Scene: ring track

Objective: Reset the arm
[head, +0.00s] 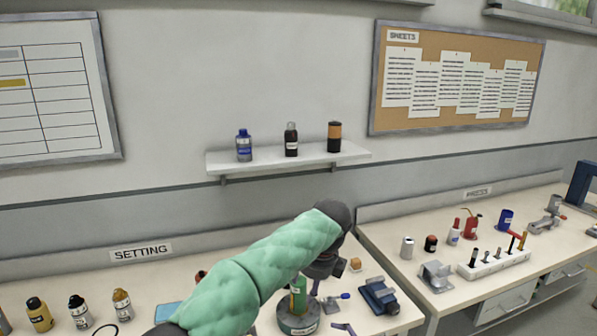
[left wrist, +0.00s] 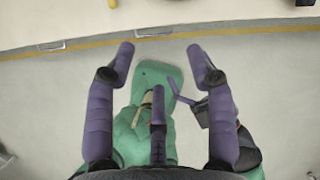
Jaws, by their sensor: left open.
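My left arm in its green quilted sleeve rises from the bottom edge of the head view and bends down at a dark joint in front of the setting bench (head: 30,290). My left gripper (head: 342,327) shows only in part low in the head view.
A round fixture (head: 299,324) with a green piece and a blue vise (head: 379,297) stand on the bench near the arm. Several bottles stand at its left. A wall shelf (head: 340,158) holds three containers. The press bench (head: 400,285) is at right.

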